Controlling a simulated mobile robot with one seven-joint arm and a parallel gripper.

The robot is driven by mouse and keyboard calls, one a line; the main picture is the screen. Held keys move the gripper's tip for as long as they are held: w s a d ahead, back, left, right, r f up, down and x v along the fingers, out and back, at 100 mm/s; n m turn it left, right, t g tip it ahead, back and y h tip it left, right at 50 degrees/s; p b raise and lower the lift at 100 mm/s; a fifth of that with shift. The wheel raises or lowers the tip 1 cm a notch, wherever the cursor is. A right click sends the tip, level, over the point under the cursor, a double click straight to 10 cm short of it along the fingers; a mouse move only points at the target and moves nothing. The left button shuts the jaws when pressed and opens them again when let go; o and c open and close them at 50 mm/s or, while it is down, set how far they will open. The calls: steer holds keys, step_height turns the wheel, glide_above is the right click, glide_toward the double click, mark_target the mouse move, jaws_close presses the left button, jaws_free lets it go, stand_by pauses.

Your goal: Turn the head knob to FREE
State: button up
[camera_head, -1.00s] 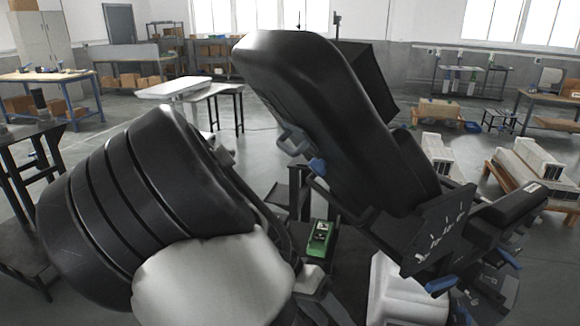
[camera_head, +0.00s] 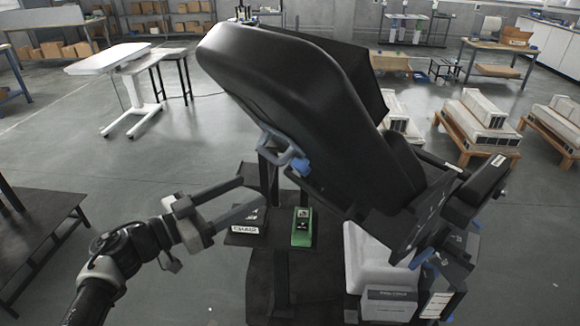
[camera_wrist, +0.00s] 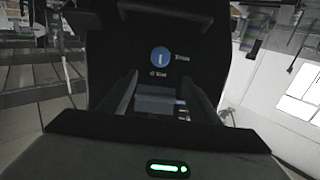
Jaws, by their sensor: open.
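A round blue knob (camera_wrist: 160,57) with a white, roughly upright mark sits on a black panel in the wrist view. Small white lettering stands to its right, seemingly "Free", and more below it, too small to read surely. My gripper (camera_wrist: 161,82) is open, with one finger on each side, below the knob in the picture and apart from it. A grey-blue block (camera_wrist: 160,103) shows between the fingers. In the head view my gripper (camera_head: 252,191) points right, left of the tilted black padded unit (camera_head: 310,110). The knob cannot be made out there.
A grey-blue handle (camera_head: 277,146) and blue lever (camera_head: 301,167) stick out under the padded unit. A green device (camera_head: 302,227) rests on the dark base below. A dark table (camera_head: 35,235) stands at left. The floor behind my arm is open.

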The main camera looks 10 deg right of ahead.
mark_target(302, 165)
steer(key=p+x, duration=0.1)
steer(key=x, duration=1.2)
steer(key=shift+w+d, duration=0.25)
steer(key=shift+d, duration=0.05)
steer(key=shift+c, duration=0.3)
steer(key=c, duration=1)
